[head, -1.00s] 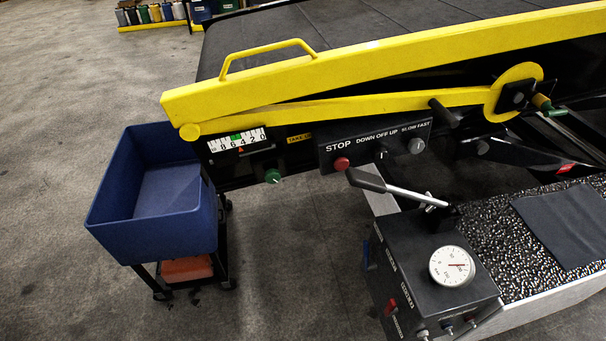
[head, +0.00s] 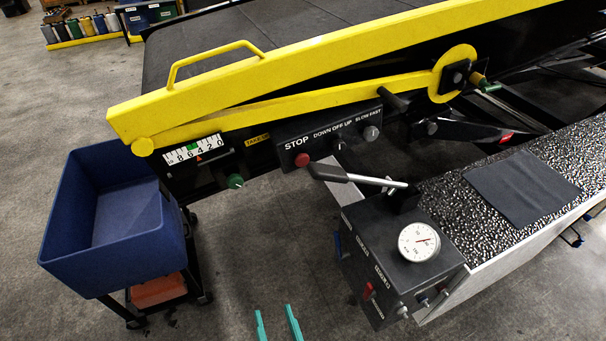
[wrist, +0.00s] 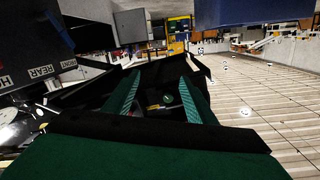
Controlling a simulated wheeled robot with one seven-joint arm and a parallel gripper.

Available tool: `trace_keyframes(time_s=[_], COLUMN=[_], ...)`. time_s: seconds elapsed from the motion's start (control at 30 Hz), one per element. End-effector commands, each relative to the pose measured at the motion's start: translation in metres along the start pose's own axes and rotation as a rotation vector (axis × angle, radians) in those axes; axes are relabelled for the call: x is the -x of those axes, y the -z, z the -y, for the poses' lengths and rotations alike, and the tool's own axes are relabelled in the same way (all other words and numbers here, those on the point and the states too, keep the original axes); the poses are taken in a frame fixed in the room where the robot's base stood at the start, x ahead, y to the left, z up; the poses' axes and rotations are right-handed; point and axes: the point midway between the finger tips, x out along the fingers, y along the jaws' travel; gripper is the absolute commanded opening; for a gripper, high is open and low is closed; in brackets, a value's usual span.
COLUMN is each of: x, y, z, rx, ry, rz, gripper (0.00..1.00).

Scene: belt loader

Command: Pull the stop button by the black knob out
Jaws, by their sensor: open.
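The red stop button (head: 302,160) sits on the black control panel (head: 325,135), under the word STOP, in the head view. A lever with a black grip (head: 327,172) lies just right of and below the button and slants to the right. I cannot tell which part is the black knob on the button. My gripper (head: 274,310) shows as two teal fingertips at the bottom edge, well below the button in the picture. It is open and touches neither button nor lever. The wrist view shows the fingers (wrist: 158,78) apart; the button is not clearly seen there.
A blue bin (head: 115,245) on a cart stands at the left. A black box with a gauge (head: 419,241) stands right of my gripper. A green knob (head: 235,181) sits left of the panel, below the yellow rail (head: 300,65). Bare floor lies between cart and box.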

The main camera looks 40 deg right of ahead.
Motion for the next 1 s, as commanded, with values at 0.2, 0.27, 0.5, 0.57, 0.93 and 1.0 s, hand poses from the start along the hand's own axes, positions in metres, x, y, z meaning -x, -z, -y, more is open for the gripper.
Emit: trace_keyframes(time_s=[0.2,0.27,0.5,0.57,0.93,1.0], x=[-0.075,-0.092,-0.139,-0.145,-0.161,-0.169], y=[0.055,0.075,0.162,0.180,0.224,0.228], z=[-0.036,-0.046,-0.084,-0.091,-0.104,-0.104], rx=[-0.112,-0.136,-0.197,-0.202,-0.211,-0.210], ry=[-0.013,-0.007,0.047,0.061,0.096,0.097], rz=[-0.132,-0.171,-0.332,-0.365,-0.435,-0.435], gripper=[0.51,0.51,0.51,0.51,0.51,0.51])
